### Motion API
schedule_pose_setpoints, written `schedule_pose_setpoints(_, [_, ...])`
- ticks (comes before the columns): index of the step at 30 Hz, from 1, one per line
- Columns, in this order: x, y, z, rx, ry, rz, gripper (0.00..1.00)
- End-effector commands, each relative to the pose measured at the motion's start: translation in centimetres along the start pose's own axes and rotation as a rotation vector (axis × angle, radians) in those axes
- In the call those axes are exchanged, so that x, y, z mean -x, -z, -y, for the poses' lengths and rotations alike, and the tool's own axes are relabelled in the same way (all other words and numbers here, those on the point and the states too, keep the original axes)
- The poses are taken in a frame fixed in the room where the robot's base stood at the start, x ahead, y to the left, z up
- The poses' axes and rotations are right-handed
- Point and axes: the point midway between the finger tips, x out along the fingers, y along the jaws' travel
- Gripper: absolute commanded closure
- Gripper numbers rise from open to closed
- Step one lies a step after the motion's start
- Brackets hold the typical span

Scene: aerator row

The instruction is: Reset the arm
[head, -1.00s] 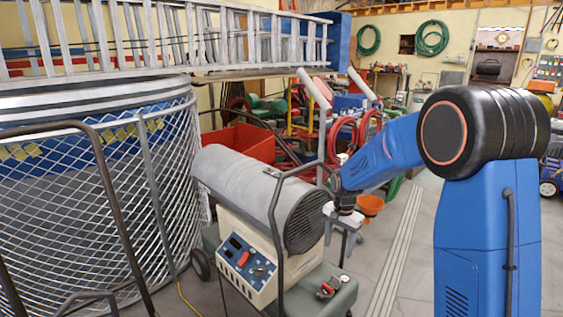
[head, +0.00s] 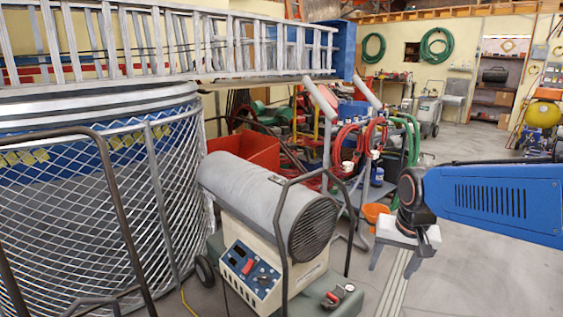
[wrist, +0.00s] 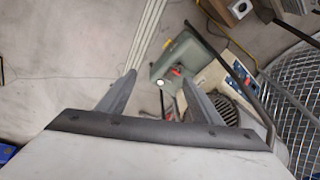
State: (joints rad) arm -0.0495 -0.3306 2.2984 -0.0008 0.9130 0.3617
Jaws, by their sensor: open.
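My gripper (head: 398,262) hangs at the right of the head view, pointing down, with its two grey fingers apart and nothing between them. It is to the right of the grey cylindrical heater (head: 268,205) and apart from it. In the wrist view my gripper (wrist: 160,92) also shows its fingers spread, above the floor and to the left of the heater's round grille (wrist: 232,112). My blue arm enters the head view from the right edge.
A large mesh cage (head: 100,200) fills the left, with an aluminium ladder (head: 160,45) behind it. The floor (head: 480,285) at right is clear.

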Motion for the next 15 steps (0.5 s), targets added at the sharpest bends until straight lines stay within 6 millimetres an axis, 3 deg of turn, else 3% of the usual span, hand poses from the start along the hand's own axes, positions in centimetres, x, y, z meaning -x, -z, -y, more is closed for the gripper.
schedule_pose_setpoints(6, [2.4, -4.7, -2.3, 0.095, 0.011, -0.051, 0.41])
schedule_pose_setpoints(15, [3.9, -11.0, -5.1, 0.228, 0.015, -0.114, 0.41])
